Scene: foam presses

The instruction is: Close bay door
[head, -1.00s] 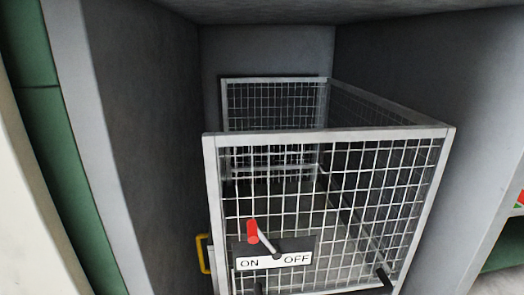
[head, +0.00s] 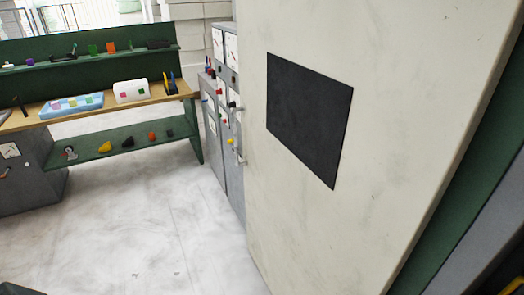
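The bay door (head: 370,150) is a large cream panel with a black rectangle (head: 308,115) on its face. It stands open, filling the right half of the head view. A small metal handle (head: 240,158) shows at its left edge; I cannot tell for sure that it belongs to the door. The green frame (head: 455,200) and a grey bay wall (head: 480,250) run along the door's right side. The bay's inside is almost wholly out of view. Neither of my grippers is in view.
Grey cabinets (head: 224,130) with gauges and knobs stand behind the door's left edge. A green workbench (head: 90,110) with small parts stands at the back left, beside a grey cabinet (head: 30,180). The pale floor (head: 140,225) between is clear.

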